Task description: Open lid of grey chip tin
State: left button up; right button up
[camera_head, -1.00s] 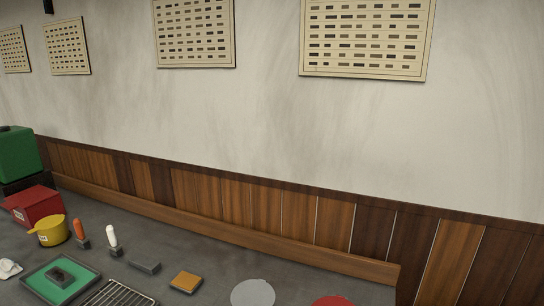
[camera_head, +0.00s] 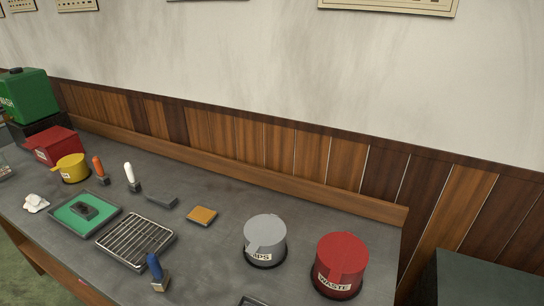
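The grey chip tin (camera_head: 265,240) stands upright toward the right part of the workbench in the head view. Its label reads partly as "IPS". A grey lid with a tab at the front covers its top, and it looks shut. The tin sits on a dark round base. Neither my left nor my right gripper is in view.
A red "WASTE" tin (camera_head: 341,264) stands close to its right. A wire rack (camera_head: 135,242), green tray (camera_head: 66,221), blue-handled tool (camera_head: 157,272), orange block (camera_head: 202,215) and yellow tin (camera_head: 72,168) lie leftward. A wooden ledge (camera_head: 230,168) bounds the bench's back.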

aim_at(264, 230)
jog(key=k+l, duration=0.4)
jog(key=k+l+z, duration=0.1)
jog(key=k+l, duration=0.3)
jog(key=l, duration=0.25)
